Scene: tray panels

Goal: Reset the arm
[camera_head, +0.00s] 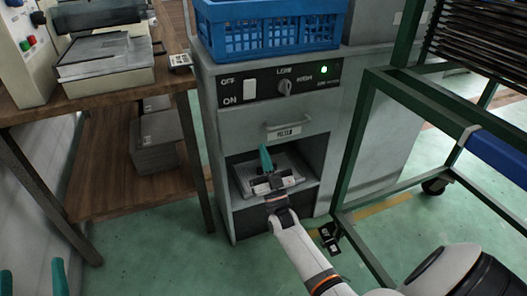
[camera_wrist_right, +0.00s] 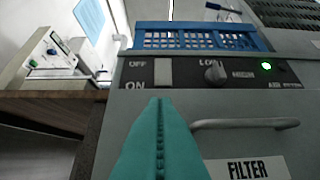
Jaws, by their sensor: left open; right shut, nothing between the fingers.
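My right arm reaches in from the lower right in the head view. Its gripper (camera_head: 265,158) has teal fingers pressed together and pointing up, with nothing between them. It is in front of the grey machine (camera_head: 232,130), before the lower opening. In the right wrist view the shut fingers (camera_wrist_right: 157,105) stand in front of the machine, left of the door handle (camera_wrist_right: 245,124) and FILTER label (camera_wrist_right: 258,169). I cannot tell whether they touch anything. My left gripper (camera_head: 32,275) shows only as two teal fingers, spread apart and empty, at the lower left edge.
The machine panel has a switch (camera_head: 250,89), a knob (camera_head: 285,88) and a lit green lamp (camera_head: 324,70). A blue crate (camera_head: 270,34) sits on top. A wooden bench (camera_head: 110,95) stands left, a green rack frame (camera_head: 358,150) right. Green floor (camera_head: 150,255) lies open in front.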

